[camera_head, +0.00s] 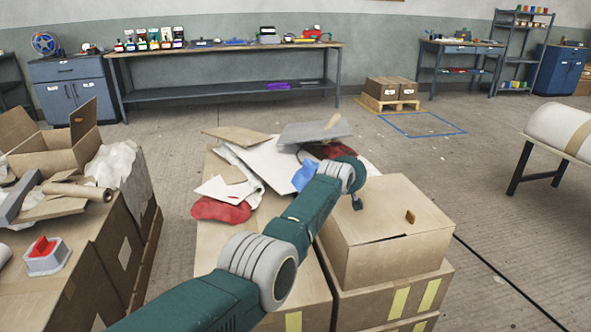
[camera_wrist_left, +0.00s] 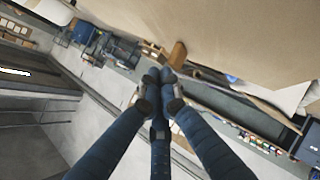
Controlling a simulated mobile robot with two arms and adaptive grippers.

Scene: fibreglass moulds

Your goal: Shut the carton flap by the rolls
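A carton (camera_head: 378,262) stands at the front, centre right. Its top flap (camera_head: 372,207) lies almost flat, with a dark slit at its front edge and a small brown tab on top (camera_head: 410,217). Another carton (camera_head: 50,160) at the left has an upright flap (camera_head: 83,119). A large white roll (camera_head: 558,128) lies on a dark-legged stand at the right. My left gripper (camera_head: 357,203) is over the back left of the nearer carton, apart from the tab. In the left wrist view its fingers (camera_wrist_left: 159,76) are together, near a brown tab (camera_wrist_left: 177,54) and a cardboard surface. My right gripper is out of view.
A red-and-white item (camera_head: 46,258) and a tan roll (camera_head: 78,190) are at the left. Open floor (camera_head: 470,195) lies between carton and stand.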

